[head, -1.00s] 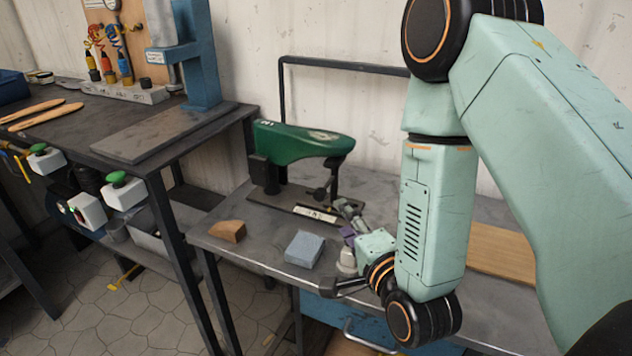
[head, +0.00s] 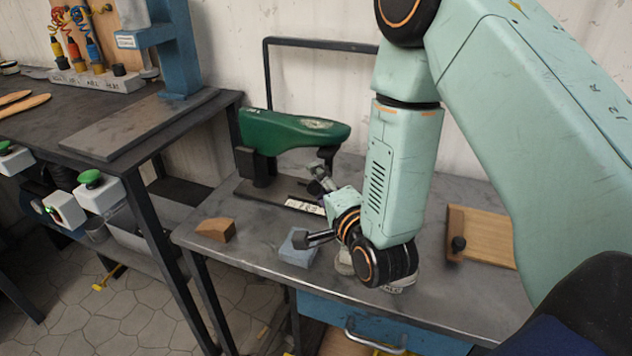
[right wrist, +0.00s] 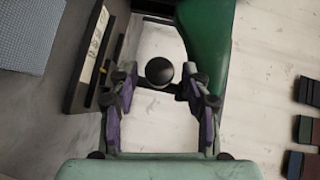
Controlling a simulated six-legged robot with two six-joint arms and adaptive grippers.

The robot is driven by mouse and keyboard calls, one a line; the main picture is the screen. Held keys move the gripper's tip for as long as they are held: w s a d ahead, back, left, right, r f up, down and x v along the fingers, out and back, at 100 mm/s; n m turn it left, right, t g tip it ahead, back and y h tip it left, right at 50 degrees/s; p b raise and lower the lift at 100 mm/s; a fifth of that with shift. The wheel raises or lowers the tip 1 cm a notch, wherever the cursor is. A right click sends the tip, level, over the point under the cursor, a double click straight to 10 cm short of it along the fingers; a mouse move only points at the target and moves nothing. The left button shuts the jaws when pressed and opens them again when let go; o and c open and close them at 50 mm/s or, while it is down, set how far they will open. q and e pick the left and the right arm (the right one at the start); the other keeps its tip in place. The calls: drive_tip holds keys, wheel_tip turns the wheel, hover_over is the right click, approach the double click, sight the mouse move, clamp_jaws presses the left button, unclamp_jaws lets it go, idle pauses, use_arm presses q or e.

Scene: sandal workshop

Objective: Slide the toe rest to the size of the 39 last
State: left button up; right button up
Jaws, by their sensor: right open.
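The green 39 last (head: 290,130) is held level on a dark stand, toe to the right; part of it also shows in the right wrist view (right wrist: 207,30). The toe rest (head: 327,156) is a dark post under the toe. Its round black knob (right wrist: 159,71) shows in the right wrist view. A white scale strip (head: 305,207) lies along the stand's base, also in the right wrist view (right wrist: 96,45). My right gripper (head: 318,178) is open, with its fingers (right wrist: 158,88) either side of the knob in that view; contact cannot be told. My left gripper is out of view.
A blue-grey block (head: 299,250) and a brown wedge (head: 215,231) lie at the bench's front left. A wooden board (head: 490,238) lies to the right. A black rail (head: 267,80) stands behind the last. Another bench (head: 60,115) with a blue press stands left.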

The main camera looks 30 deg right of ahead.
drive_tip(key=shift+w+d+f, duration=0.15)
drive_tip(key=shift+w, duration=0.2)
drive_tip(key=shift+w+d+f, duration=0.1)
drive_tip(key=shift+w, duration=0.25)
drive_tip(key=shift+s+a+r, duration=0.2)
drive_tip(key=shift+w+d+f, duration=0.15)
drive_tip(key=shift+w, duration=0.1)
drive_tip(key=c, duration=0.4)
drive_tip(key=shift+s, duration=0.1)
clamp_jaws()
